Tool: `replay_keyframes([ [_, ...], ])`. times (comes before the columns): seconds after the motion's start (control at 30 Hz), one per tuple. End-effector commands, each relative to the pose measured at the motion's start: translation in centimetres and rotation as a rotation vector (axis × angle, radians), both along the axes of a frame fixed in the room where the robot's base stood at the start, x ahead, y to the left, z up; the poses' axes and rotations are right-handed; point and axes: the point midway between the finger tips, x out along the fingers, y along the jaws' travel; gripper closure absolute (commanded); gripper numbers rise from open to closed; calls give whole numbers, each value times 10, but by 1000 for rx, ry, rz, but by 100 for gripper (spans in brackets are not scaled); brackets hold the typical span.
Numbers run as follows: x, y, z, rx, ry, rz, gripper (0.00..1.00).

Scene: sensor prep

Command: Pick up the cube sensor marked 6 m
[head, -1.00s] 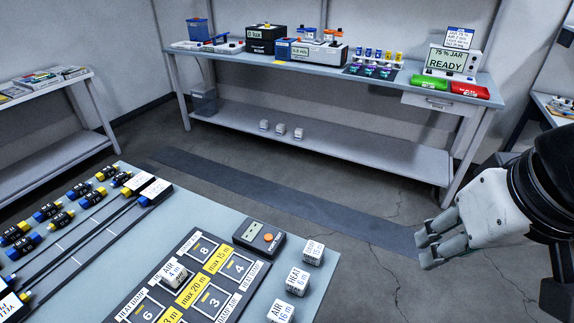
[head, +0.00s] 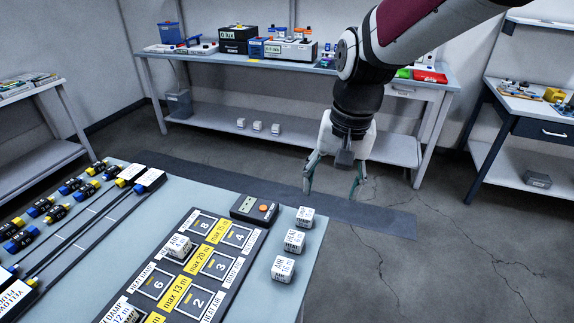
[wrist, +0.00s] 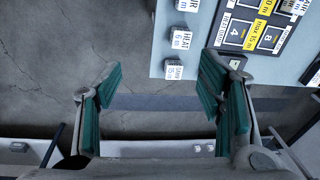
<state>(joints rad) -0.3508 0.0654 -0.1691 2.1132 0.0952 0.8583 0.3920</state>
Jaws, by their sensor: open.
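The cube sensor marked 6 m (head: 294,240), labelled HEAT, is a small white cube. It stands at the right edge of the blue-grey table, in the middle of a row of three cubes. It also shows in the wrist view (wrist: 181,40). My gripper (head: 332,192) points down beyond the table's right edge, over the floor, behind and to the right of the cubes. In the wrist view my gripper (wrist: 160,100) has its teal-padded fingers wide apart with nothing between them. The 6 m cube is apart from the fingers.
A cube (head: 305,216), marked 15 m in the wrist view, stands behind the 6 m cube; another (head: 283,267) stands in front. A black meter (head: 255,208) and a numbered board (head: 258,244) holding cubes lie to the left. A bench (head: 225,68) stands behind.

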Motion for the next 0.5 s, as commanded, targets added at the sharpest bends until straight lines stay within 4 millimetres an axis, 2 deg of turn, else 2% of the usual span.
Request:
replay_keyframes([
  [0.03, 15, 11, -20, -11, 27, -14, 38],
  [0.2, 48, 39, -69, -43, 74, -71, 38],
  [0.33, 62, 53, -95, -63, 92, -98, 38],
  [0.5, 68, 60, -113, -75, 101, -114, 38],
])
